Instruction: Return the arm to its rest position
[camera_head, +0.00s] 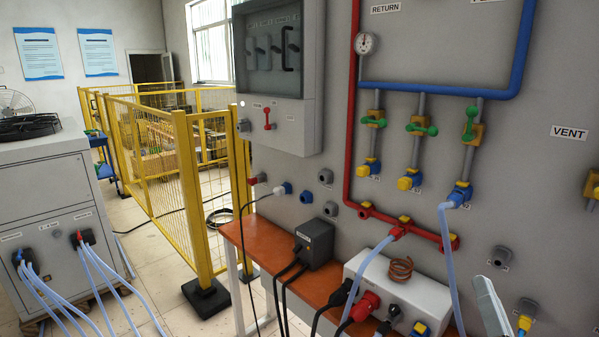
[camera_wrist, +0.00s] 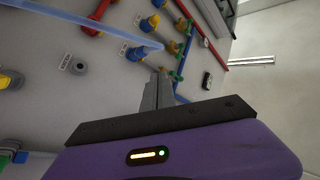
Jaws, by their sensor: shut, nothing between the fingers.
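My gripper (camera_wrist: 158,88) shows in the wrist view as two grey fingers pressed together, with nothing between them. Its dark mount and purple housing fill the lower part of that view. Beyond the fingers is the grey wall panel with its pipes and valves; the fingers appear apart from it. In the head view a pale grey piece (camera_head: 490,306) at the bottom right looks like part of my gripper, in front of the panel. The rest of my arm is out of view there.
The grey panel (camera_head: 560,200) carries red and blue pipes, valves and ports. A pale hose (camera_head: 449,260) hangs from a blue fitting. An orange bench (camera_head: 262,252) holds a white box (camera_head: 430,290) with a copper coil. A yellow fence (camera_head: 188,190) and grey cabinet (camera_head: 50,190) stand left.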

